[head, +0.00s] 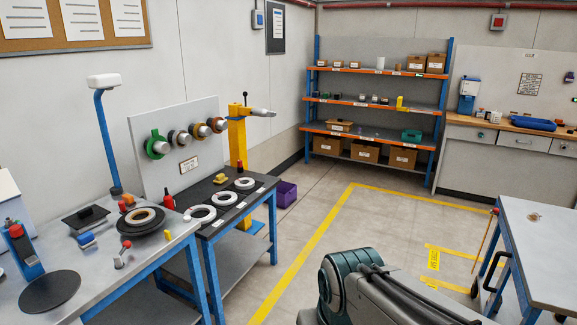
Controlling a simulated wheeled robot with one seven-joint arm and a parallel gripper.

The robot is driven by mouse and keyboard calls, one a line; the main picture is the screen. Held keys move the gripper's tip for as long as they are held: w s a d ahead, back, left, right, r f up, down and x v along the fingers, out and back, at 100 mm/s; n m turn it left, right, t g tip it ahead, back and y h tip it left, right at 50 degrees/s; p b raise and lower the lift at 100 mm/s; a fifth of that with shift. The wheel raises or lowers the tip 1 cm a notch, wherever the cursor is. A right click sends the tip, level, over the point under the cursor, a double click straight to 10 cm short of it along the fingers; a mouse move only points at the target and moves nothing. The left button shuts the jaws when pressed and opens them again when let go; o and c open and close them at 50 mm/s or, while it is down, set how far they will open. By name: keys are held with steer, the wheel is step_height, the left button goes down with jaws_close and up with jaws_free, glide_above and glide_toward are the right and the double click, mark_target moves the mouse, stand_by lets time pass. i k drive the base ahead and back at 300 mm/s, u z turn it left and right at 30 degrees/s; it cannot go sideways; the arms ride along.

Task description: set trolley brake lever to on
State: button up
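A trolley with a grey top (545,245) and a blue frame stands at the right edge, cut off by the picture. A thin orange-brown lever (485,240) with a red knob at its top stands at the trolley's far left corner, leaning slightly. It looks like the brake lever; I cannot read an on or off mark on it. A dark curved handle or bar shows at the trolley's left side. My arm's links show at the bottom centre, left of the trolley. My gripper is not in view.
Yellow floor lines and a yellow floor label (433,259) lie left of the trolley. A workbench (180,232) and a black-topped table with white rings stand at the left. Orange-and-blue shelves (375,102) stand at the back. The floor between is clear.

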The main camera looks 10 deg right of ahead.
mark_target(495, 210)
steer(key=z, duration=0.85)
steer(key=i, duration=0.75)
steer(key=z, duration=0.6)
steer(key=i, duration=0.95)
steer(key=u, duration=0.45)
steer(key=i, duration=1.2)
steer(key=z, duration=0.95)
steer(key=i, duration=0.6)
steer(key=z, duration=0.6)
